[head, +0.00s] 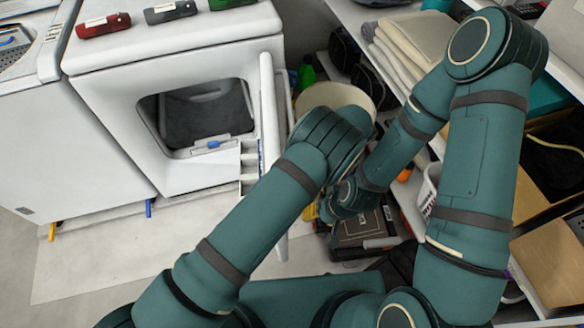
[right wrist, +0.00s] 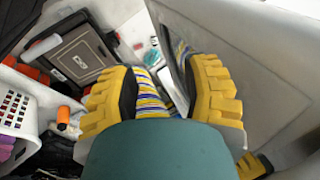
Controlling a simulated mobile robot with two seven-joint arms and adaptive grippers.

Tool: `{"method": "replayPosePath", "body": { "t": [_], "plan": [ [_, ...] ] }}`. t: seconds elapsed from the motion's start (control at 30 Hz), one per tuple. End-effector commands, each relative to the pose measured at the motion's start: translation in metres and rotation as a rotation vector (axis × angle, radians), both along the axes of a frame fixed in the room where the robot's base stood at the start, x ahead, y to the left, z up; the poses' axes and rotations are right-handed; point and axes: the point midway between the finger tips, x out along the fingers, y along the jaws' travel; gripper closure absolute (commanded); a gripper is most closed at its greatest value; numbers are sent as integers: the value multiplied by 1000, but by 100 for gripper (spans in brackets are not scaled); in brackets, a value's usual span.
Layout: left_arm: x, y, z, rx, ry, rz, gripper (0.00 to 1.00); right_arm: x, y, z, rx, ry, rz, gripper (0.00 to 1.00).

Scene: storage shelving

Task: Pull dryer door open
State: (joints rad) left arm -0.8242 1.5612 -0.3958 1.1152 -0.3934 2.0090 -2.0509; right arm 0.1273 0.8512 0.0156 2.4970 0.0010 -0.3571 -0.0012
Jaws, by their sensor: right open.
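The white dryer (head: 180,60) stands at the upper left with its dark drum opening (head: 200,112) exposed. Its door (head: 268,110) stands swung outward on the right side of the opening, seen nearly edge-on. In the right wrist view a large pale panel, apparently the door (right wrist: 255,60), fills the right side. My right gripper (right wrist: 160,95) is open, with yellow fingers close beside this panel; contact cannot be told. Only a bit of its yellow shows in the head view, below my left arm. My left arm crosses in front of the door's right side; its gripper is hidden.
Shelving with folded towels (head: 412,40) stands close on the right. A beige bin (head: 335,94) sits behind my left arm. Floor before the dryer is clear.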

Motion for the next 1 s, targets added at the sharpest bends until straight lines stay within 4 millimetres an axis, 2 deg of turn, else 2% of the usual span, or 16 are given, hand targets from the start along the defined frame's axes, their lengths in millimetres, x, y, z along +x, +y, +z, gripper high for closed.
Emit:
{"method": "replayPosePath", "body": {
  "t": [0.3,0.33,0.4,0.43,1.0],
  "plan": [
    [-1,0,-1,-1,2,1,100,0,0,0,0,0,0,53],
    [-1,0,-1,-1,2,1,78,0,0,0,0,0,0,53],
    [-1,0,-1,0,1,1,54,0,0,0,0,0,0,53],
    [0,0,-1,0,1,1,51,0,0,0,0,0,0,53],
    [1,0,1,-15,-11,3,51,0,0,0,0,0,0,53]
  ]
}}
